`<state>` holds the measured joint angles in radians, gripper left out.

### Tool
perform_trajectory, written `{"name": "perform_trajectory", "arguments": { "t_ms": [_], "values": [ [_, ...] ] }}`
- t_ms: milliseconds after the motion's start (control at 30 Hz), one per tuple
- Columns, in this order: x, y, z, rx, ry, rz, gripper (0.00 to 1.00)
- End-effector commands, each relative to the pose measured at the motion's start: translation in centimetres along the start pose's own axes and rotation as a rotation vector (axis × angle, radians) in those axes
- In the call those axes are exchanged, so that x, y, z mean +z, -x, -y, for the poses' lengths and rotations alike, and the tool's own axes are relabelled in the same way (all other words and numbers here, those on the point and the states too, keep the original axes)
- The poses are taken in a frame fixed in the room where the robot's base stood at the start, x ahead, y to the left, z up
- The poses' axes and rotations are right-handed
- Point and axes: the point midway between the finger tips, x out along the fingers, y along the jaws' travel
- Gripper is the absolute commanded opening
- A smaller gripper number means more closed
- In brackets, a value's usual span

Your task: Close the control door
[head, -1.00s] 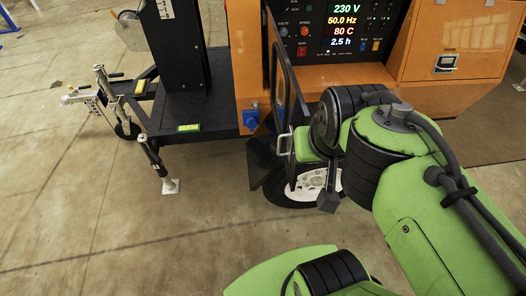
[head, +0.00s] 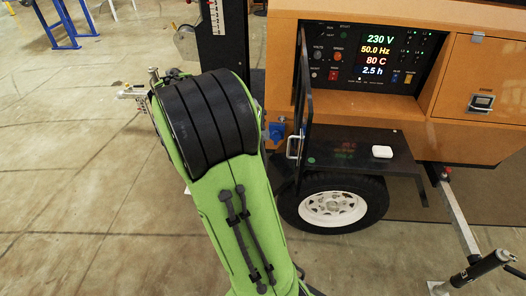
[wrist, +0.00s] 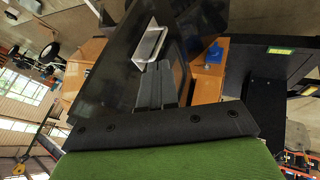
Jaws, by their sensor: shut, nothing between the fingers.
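The control door (head: 303,95) is a dark panel seen nearly edge-on in the head view. It stands open, swung outward at the left side of the lit control panel (head: 365,58). Its metal handle (head: 295,147) is at the lower outer edge. In the wrist view the door (wrist: 108,90) is a large dark panel with the pale handle (wrist: 150,43) on it. My gripper (wrist: 157,68) is shut and empty, its grey fingertips just below the handle in that picture. I cannot tell whether they touch the door. In the head view my gripper is hidden.
A black fender shelf (head: 345,160) with a small white object (head: 382,152) lies under the panel, above the wheel (head: 333,208). A blue socket (head: 277,131) is left of the door. A stabiliser leg (head: 485,268) stands at lower right.

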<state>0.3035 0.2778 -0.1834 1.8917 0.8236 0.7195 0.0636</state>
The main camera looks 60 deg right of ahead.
Motion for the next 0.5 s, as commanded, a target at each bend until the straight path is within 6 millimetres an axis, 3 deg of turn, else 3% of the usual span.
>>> {"name": "perform_trajectory", "arguments": {
  "t_ms": [167, 500],
  "values": [
    [-0.1, -1.3, -0.2, 0.018, -0.012, 0.003, 0.00],
    [0.1, -8.5, -0.2, 0.017, -0.010, 0.006, 0.00]
  ]
}}
